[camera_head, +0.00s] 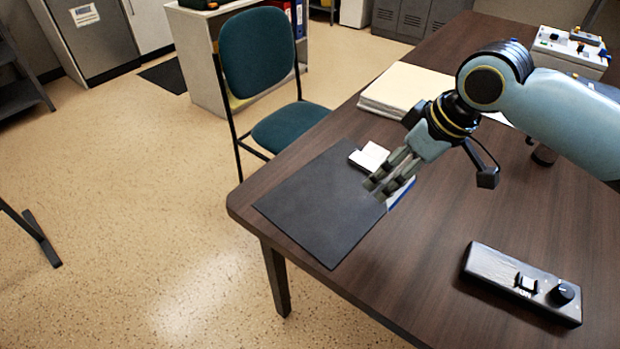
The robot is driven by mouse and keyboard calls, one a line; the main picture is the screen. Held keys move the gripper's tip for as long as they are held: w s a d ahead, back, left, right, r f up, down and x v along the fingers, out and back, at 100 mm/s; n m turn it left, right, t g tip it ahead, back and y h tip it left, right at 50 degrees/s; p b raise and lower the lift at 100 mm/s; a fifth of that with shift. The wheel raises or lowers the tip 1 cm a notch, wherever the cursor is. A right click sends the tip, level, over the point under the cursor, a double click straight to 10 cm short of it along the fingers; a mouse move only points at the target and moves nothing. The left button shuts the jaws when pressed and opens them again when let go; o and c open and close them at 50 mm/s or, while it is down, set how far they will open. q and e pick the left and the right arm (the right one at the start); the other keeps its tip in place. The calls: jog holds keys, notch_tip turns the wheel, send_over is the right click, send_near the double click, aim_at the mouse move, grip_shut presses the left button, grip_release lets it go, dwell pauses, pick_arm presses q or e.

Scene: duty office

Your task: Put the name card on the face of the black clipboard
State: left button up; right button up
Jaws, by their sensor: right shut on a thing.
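The black clipboard (312,205) lies flat on the desk near its left corner. A pale clip-like piece (370,157) shows at its far right end. My right gripper (377,190) reaches in from the right, over the clipboard's right edge, and is shut on the name card. The name card (402,194) is white with a blue edge; the fingers hide much of it. It is tilted beside the clipboard's right edge, and I cannot tell whether it touches anything below. My left gripper is not in view.
A stack of cream paper (402,88) lies behind the gripper. A dark control box with a knob (522,284) lies at the desk's front right. A light grey device (568,50) stands at the back right. A green chair (262,60) stands beyond the desk's left edge.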

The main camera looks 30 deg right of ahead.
jog(key=shift+s+d+f, duration=0.15)
jog(key=shift+s, duration=0.45)
jog(key=b, duration=0.2)
send_near(326, 206)
jog(key=shift+w, duration=0.7)
jog(key=shift+w+f, duration=0.1)
jog(key=shift+f, duration=0.05)
notch_tip(326, 206, down, 4)
jog(key=shift+r, duration=0.15)
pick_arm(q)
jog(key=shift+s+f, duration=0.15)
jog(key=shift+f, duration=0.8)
